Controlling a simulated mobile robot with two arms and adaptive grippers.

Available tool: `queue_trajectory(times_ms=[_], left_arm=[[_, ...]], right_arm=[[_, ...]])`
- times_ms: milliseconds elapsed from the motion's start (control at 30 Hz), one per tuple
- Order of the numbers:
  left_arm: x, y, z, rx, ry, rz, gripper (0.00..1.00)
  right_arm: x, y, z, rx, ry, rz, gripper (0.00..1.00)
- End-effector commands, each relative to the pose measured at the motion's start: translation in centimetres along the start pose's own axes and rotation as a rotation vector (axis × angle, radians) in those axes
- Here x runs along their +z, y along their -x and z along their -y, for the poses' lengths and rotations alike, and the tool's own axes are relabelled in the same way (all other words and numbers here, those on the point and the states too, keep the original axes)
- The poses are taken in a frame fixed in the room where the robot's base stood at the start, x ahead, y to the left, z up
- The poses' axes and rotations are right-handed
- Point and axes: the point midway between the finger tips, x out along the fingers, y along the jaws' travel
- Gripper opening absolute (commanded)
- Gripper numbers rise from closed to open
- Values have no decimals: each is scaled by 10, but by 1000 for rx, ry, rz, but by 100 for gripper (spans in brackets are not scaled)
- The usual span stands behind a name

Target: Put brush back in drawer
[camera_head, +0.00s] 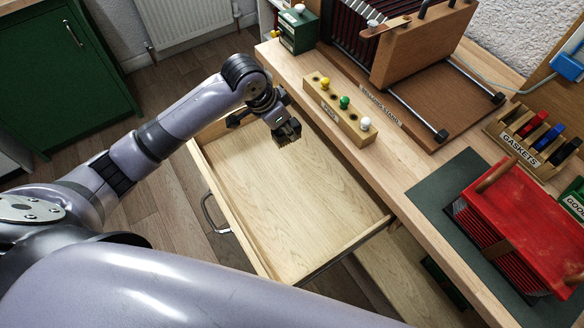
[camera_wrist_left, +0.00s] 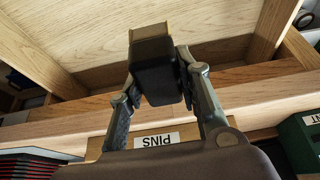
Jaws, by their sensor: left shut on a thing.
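My left gripper (camera_head: 284,124) is over the far end of the open drawer (camera_head: 290,205), near the workbench edge. It is shut on the brush (camera_head: 289,136), a small dark block with a tan end. In the left wrist view the brush (camera_wrist_left: 157,72) sits between the two fingers of the gripper (camera_wrist_left: 158,92), its tan end pointing away from the palm. The brush is above the drawer, and I cannot tell its exact height. The drawer is pulled out, its pale wooden floor looks empty, and its metal handle (camera_head: 215,213) faces left. My right gripper is not in view.
On the workbench, a pins rack (camera_head: 338,108) with coloured knobs stands close to the drawer. A wooden stand (camera_head: 425,45), a gaskets rack (camera_head: 530,138) and a red-topped stack (camera_head: 525,215) on a dark mat (camera_head: 430,191) lie further right. A green cabinet (camera_head: 60,70) stands at the left.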

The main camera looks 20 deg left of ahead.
Motion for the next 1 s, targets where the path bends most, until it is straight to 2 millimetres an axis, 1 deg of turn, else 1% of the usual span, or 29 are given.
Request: queue_trajectory(times_ms=[33, 200, 300, 400, 633, 833, 900, 1000], left_arm=[[8, -15, -1, 4, 3, 6, 5], [25, -57, -1, 2, 3, 5, 5], [34, -80, -1, 2, 3, 4, 5], [42, -98, -1, 1, 2, 3, 5], [49, -117, -1, 1, 1, 1, 5], [61, -145, 0, 0, 2, 2, 5], [63, -150, 0, 0, 1, 2, 5], [63, -151, 0, -1, 1, 0, 5]], right_arm=[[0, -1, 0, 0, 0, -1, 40], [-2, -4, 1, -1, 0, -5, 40], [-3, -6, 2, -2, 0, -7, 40], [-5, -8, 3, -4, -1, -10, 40], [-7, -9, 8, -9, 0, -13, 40], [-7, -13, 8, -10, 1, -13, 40], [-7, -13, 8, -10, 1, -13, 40], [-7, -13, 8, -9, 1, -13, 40]])
